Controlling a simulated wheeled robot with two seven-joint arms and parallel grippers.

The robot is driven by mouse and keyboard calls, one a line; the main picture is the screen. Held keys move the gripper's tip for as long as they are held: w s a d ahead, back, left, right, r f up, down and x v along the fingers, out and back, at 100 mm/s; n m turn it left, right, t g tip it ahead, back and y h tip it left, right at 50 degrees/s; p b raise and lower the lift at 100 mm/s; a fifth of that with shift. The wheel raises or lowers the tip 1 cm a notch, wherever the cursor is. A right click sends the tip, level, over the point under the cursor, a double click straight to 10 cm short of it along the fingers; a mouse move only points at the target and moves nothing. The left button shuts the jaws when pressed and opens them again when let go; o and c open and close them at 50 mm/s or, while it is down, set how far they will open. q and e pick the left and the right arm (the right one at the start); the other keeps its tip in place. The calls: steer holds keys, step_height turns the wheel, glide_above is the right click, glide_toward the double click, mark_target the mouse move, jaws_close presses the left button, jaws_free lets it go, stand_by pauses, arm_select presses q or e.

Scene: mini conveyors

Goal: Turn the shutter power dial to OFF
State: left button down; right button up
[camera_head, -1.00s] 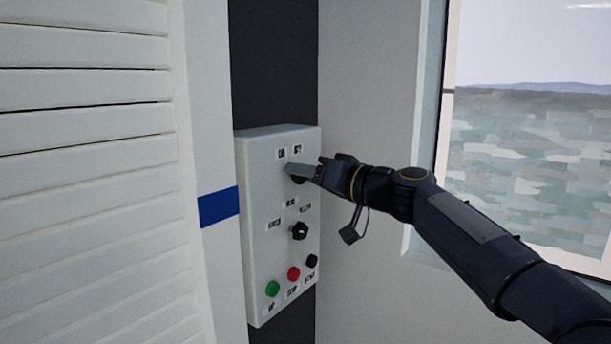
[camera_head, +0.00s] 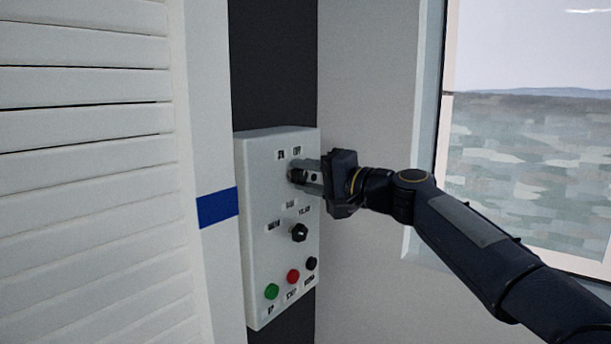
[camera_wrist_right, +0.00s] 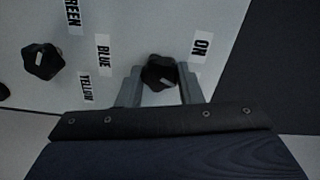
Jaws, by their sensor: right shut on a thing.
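The grey-white control box (camera_head: 257,220) hangs on a dark strip of wall. Its upper black dial (camera_head: 294,175), under the ON and OFF labels, is the shutter power dial; it also shows in the right wrist view (camera_wrist_right: 158,72). My right gripper (camera_head: 303,174) is shut on this dial, with one grey finger on each side of it in the right wrist view (camera_wrist_right: 160,84). The fingers hide part of the dial in the head view, and I cannot tell which label its pointer faces. My left gripper is not in view.
A second black dial (camera_head: 299,232) sits lower on the box. Below it are a green button (camera_head: 271,291), a red button (camera_head: 293,276) and a black button (camera_head: 311,263). White shutter slats (camera_head: 85,180) stand left; a window (camera_head: 530,150) is right.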

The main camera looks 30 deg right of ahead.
steer(key=shift+m, duration=0.6)
steer(key=o, duration=1)
steer(key=shift+c, duration=0.2)
steer(key=b+v, duration=0.2)
steer(key=v, duration=0.6)
